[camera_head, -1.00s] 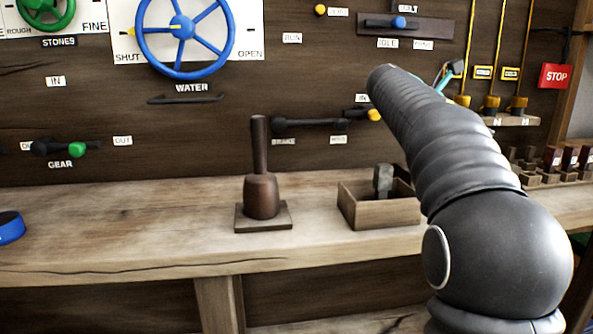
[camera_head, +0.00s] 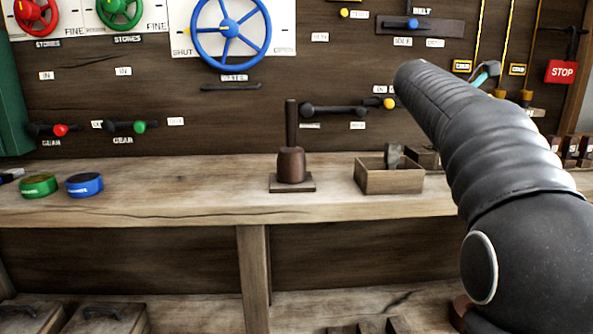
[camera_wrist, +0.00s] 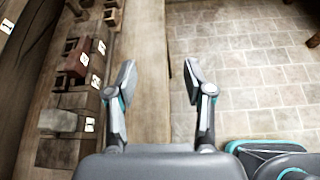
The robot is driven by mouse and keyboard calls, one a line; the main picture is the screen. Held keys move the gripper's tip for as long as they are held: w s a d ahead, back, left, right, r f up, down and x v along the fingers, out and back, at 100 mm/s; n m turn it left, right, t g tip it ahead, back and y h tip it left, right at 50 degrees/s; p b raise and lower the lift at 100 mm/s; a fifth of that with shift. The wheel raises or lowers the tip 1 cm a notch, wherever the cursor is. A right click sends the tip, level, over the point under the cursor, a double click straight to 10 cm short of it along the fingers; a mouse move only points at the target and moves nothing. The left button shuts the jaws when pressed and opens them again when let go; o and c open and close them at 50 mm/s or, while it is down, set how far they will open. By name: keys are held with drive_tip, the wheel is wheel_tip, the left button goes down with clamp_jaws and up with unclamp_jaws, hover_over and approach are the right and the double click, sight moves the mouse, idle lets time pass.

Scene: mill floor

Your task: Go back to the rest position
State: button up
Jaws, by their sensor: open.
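My gripper (camera_wrist: 158,88) is open and empty in the wrist view, its two fingers spread wide over the bench edge and the floor. In the head view my dark ribbed arm fills the right side, and only a small teal-and-grey part of the gripper (camera_head: 487,74) shows behind it, in front of the wall. No object is between the fingers.
The wooden bench (camera_head: 130,207) bears a mallet (camera_head: 291,165) on a plate, an open box (camera_head: 389,181), and green (camera_head: 39,185) and blue (camera_head: 85,185) round tins. Wheels and levers line the wall, with a red STOP sign (camera_head: 562,71). Tiled floor (camera_wrist: 250,70) lies clear beside the bench.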

drive_tip(key=s+a+f+m+t+y, duration=0.2)
drive_tip(key=s+a+f+m+y, duration=0.4)
drive_tip(key=s+a+f+m, duration=0.3)
drive_tip(key=s+a+f+m+t+y, duration=0.2)
drive_tip(key=s+a+f+m+y, duration=0.4)
drive_tip(key=s+a+f, duration=0.9)
drive_tip(key=s+f+m, duration=0.3)
drive_tip(key=s+f, duration=0.1)
drive_tip(key=f, duration=0.1)
drive_tip(key=shift+a+y, duration=0.3)
drive_tip(key=shift+a, duration=0.05)
